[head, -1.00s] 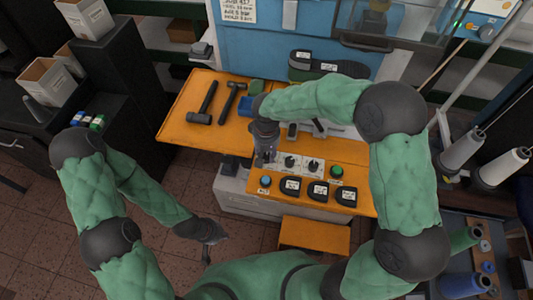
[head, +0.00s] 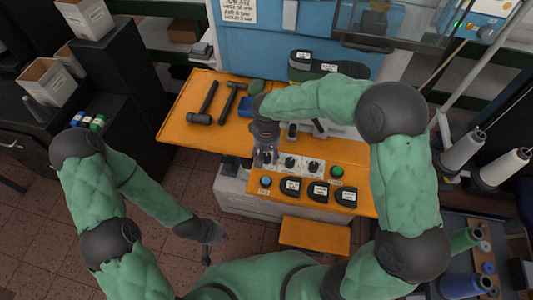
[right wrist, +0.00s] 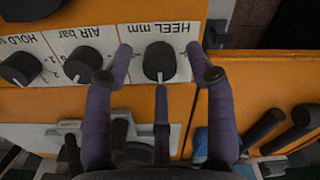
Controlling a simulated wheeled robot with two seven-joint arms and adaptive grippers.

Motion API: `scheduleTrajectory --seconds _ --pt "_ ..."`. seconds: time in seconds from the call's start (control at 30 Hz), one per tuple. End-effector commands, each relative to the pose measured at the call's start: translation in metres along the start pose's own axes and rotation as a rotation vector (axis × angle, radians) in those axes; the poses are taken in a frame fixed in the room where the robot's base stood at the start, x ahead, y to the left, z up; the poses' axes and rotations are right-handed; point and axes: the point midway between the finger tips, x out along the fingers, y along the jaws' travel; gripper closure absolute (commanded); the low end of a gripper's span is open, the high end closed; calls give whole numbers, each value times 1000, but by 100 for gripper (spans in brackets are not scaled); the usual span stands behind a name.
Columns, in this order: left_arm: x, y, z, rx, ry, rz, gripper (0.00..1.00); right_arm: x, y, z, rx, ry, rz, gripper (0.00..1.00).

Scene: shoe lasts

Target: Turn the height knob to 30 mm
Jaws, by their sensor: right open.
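The black knob (right wrist: 159,62) under the label "HEEL mm" is the only one marked in mm. It sits on a white panel (right wrist: 146,101) in the right wrist view. My right gripper (right wrist: 158,54) is open, with one finger on each side of this knob. A gap shows between each finger and the knob, and its pointer setting is not readable. In the head view my right gripper (head: 265,157) is over the left end of the knob row and mostly hides this knob. My left gripper (head: 214,240) hangs low over the floor, its jaws too small to read.
The "AIR bar" knob (right wrist: 83,65) and "HOLD s" knob (right wrist: 21,68) are beside it. On the orange bench are a blue button (head: 265,181), a green button (head: 337,171), several black labelled pieces (head: 318,191) and hammers (head: 205,103).

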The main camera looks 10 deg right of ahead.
Motion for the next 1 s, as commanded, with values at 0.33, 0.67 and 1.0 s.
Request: scheduleTrajectory --seconds 0.33,0.67,1.0 --pt "0 0 0 0 0 0 100 -58 0 -1 0 5 -1 44" --pt "0 0 0 0 0 0 100 -108 0 0 0 2 -1 44" --pt "0 0 0 0 0 0 100 -117 0 0 0 0 0 44"
